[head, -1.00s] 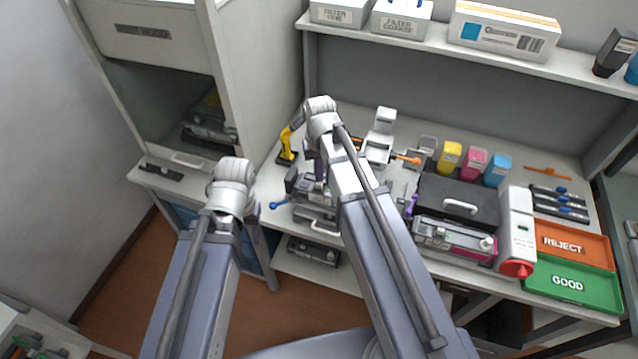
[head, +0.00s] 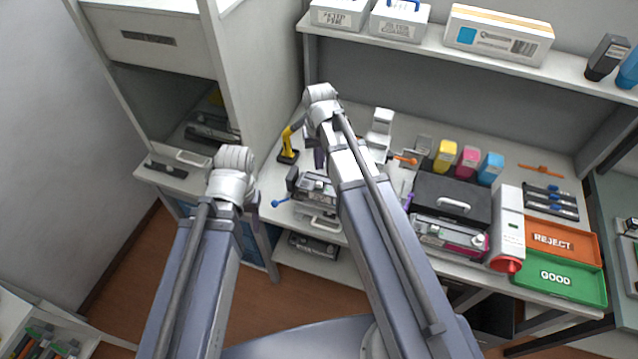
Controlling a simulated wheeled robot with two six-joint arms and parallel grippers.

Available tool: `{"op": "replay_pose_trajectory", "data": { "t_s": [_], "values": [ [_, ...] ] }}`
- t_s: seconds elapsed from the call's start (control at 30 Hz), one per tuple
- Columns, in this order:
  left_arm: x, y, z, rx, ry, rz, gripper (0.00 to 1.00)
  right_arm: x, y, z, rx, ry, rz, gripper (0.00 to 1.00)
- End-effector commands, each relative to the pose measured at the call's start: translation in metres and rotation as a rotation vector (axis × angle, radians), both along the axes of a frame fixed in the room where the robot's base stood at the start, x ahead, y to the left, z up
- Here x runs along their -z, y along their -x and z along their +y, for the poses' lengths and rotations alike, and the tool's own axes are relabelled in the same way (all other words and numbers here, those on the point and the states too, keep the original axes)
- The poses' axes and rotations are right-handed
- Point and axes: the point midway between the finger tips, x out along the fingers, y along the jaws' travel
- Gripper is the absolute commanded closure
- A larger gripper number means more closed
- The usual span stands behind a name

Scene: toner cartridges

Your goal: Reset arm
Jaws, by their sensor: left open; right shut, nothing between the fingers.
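My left arm comes up from the bottom left, and its wrist is above the gap between the cabinet and the workbench. A small part of my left gripper (head: 254,205) shows beside the wrist; it is open and holds nothing visible. My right arm reaches over the workbench (head: 350,105). A sliver of my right gripper (head: 320,155) shows below its wrist, shut and empty, over the bench's left part. Most of both grippers is hidden behind my own wrists. A grey toner cartridge unit (head: 316,187) sits on the bench below the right wrist.
A yellow-black tool (head: 289,143) stands left of my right wrist. A black case (head: 450,197), a pink-marked cartridge (head: 447,237), coloured toner bottles (head: 467,162), an orange REJECT tray (head: 580,245) and a green GOOD tray (head: 585,284) are on the right. A shelf (head: 420,45) runs behind.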

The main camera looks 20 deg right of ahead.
Motion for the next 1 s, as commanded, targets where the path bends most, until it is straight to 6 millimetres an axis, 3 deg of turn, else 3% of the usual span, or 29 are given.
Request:
{"op": "replay_pose_trajectory", "data": {
  "t_s": [0.17, 0.27, 0.4, 0.6, 0.77, 1.0],
  "values": [
    [0.009, 0.000, 0.000, 0.001, 0.000, 0.000, 0.47, 0.009, 0.007, 0.006, -0.017, 0.003, 0.002, 1.00],
    [0.034, 0.000, 0.000, 0.002, -0.001, 0.000, 0.47, 0.034, 0.030, 0.027, -0.076, 0.016, 0.010, 1.00],
    [0.076, 0.000, 0.000, 0.007, -0.002, 0.000, 0.47, 0.075, 0.076, 0.063, -0.202, 0.047, 0.024, 1.00],
    [0.114, 0.000, 0.000, 0.012, -0.002, -0.001, 0.47, 0.113, 0.126, 0.094, -0.345, 0.085, 0.040, 1.00],
    [0.123, 0.000, 0.000, 0.014, -0.002, 0.000, 0.47, 0.122, 0.143, 0.104, -0.397, 0.101, 0.045, 1.00],
    [0.121, 0.000, 0.000, 0.014, -0.002, 0.000, 0.47, 0.120, 0.143, 0.105, -0.403, 0.103, 0.046, 1.00]
  ]
}}
